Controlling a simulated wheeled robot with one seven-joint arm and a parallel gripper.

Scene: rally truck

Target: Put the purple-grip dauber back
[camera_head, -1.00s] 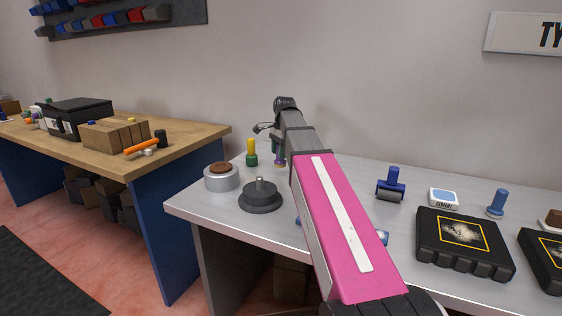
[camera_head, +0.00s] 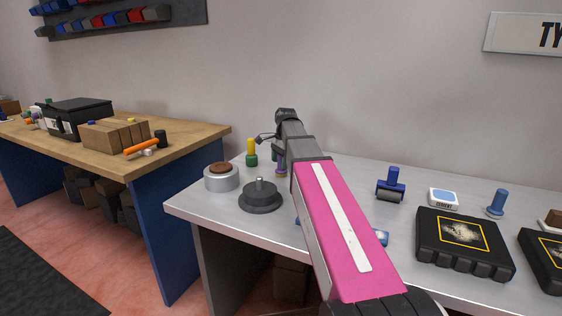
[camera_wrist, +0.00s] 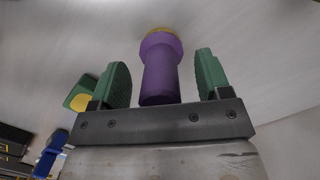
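The purple-grip dauber (camera_wrist: 160,72) shows in the wrist view between the two green fingers of my gripper (camera_wrist: 161,64). Its far end has a yellowish rim. My gripper is open, with a visible gap on each side of the purple grip. In the head view the dauber (camera_head: 281,163) is at the back left of the grey bench, partly hidden by my arm. It looks upright; whether its base touches the bench I cannot tell. The yellow-grip dauber (camera_head: 251,152) with a green base stands just left of it and also shows in the wrist view (camera_wrist: 82,98).
On the grey bench (camera_head: 195,213) stand a silver tin with a brown top (camera_head: 221,177) and a dark round weight (camera_head: 261,196).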

